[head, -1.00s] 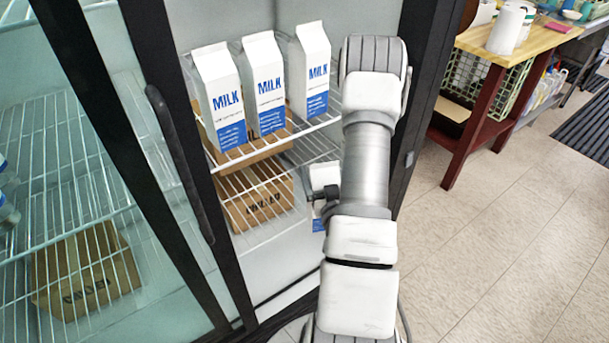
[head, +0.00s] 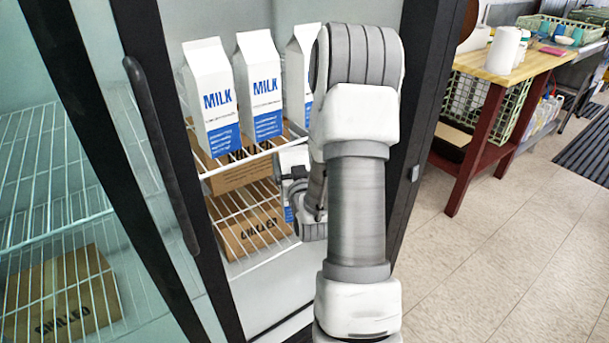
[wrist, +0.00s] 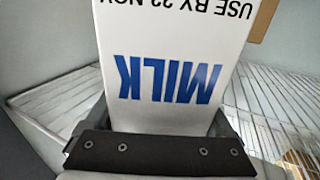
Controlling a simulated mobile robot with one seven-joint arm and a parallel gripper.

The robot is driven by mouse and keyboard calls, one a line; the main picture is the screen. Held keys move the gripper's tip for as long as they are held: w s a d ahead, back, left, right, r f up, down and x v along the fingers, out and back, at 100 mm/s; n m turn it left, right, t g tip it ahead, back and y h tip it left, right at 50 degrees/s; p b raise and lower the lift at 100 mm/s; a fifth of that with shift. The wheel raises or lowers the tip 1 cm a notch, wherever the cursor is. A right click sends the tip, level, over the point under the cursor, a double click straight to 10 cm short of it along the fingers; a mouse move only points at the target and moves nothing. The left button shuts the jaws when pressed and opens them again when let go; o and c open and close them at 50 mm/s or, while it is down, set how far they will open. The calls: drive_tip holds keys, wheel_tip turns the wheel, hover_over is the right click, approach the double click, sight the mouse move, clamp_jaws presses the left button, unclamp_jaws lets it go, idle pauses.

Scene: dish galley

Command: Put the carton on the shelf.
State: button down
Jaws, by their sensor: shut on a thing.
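A white milk carton (wrist: 165,50) with blue lettering fills the middle of the wrist view, its print upside down there. My gripper (wrist: 155,135) is shut on it. In the head view the held carton (head: 291,156) is mostly hidden by my gripper (head: 297,187) and arm, with a little blue showing low down. It is inside the open cooler doorway, in front of the right part of the wire shelves. The upper wire shelf (head: 235,164) bears three upright milk cartons (head: 262,85) in a row; my arm partly covers the right one.
Brown boxes (head: 250,232) sit below the upper shelf, one on a lower wire rack. The black door frame with its handle (head: 160,150) stands close on the left, and a dark post (head: 425,110) on the right. A wooden table (head: 500,70) stands beyond. The tiled floor at right is clear.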

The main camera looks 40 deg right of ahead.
drive_tip(key=w, duration=0.6)
wheel_tip(320, 180, down, 7)
drive_tip(key=b, duration=0.3)
drive_tip(key=shift+d+r, duration=0.15)
drive_tip(key=shift+d, duration=0.05)
drive_tip(key=shift+w+f+b, duration=0.1)
drive_tip(key=shift+f+b, duration=0.15)
drive_tip(key=shift+b, duration=0.05)
unclamp_jaws()
drive_tip(key=p+v, duration=0.1)
drive_tip(key=v, duration=1.1)
drive_tip(key=shift+r+p, duration=0.1)
drive_tip(key=shift+p, duration=0.2)
